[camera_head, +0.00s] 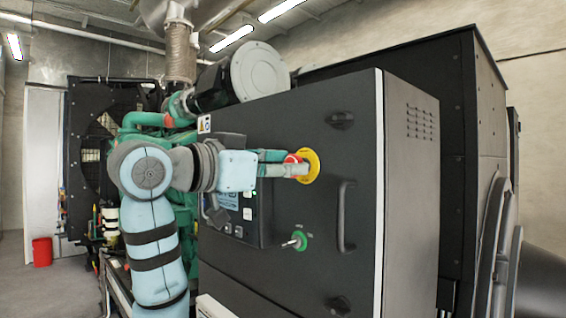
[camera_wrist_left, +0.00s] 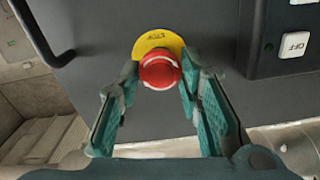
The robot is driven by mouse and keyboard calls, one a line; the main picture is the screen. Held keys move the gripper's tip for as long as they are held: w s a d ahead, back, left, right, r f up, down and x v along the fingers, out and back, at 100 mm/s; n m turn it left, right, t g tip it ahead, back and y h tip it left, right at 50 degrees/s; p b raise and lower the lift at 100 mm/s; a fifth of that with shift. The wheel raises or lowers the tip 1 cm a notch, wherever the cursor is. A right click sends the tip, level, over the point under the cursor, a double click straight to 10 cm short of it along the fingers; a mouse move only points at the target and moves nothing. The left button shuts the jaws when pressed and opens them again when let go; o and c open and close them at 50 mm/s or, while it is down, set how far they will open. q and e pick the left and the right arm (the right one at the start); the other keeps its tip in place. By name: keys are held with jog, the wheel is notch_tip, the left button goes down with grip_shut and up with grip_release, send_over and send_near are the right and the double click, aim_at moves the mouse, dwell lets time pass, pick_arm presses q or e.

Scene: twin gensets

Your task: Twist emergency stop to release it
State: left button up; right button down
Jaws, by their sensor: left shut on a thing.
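The red emergency stop button (camera_wrist_left: 159,70) sits on a round yellow plate (camera_wrist_left: 157,42) on the dark cabinet front. In the head view, a little of the red button (camera_head: 292,158) and the yellow plate (camera_head: 313,166) show behind my fingers. My left gripper (camera_head: 300,167) reaches in from the left and is shut on the button. In the left wrist view, its green-padded fingertips (camera_wrist_left: 160,74) are on either side of the button. White curved marks show on the button's face. My right gripper is not in view.
A dark bar handle (camera_head: 345,216) and a green-ringed key switch (camera_head: 299,241) are on the cabinet door below the button. A control panel with an OFF button (camera_wrist_left: 295,45) is beside it. A green engine (camera_head: 186,205) stands behind my left arm.

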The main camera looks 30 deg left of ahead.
pick_arm(q)
jog(key=m+p, duration=0.3)
jog(key=m, duration=0.2)
jog(key=shift+m, duration=0.3)
dwell(0.4)
jog(key=o, duration=1.2)
jog(key=shift+w, duration=0.1)
jog(key=v, duration=1.2)
jog(key=shift+w, duration=0.1)
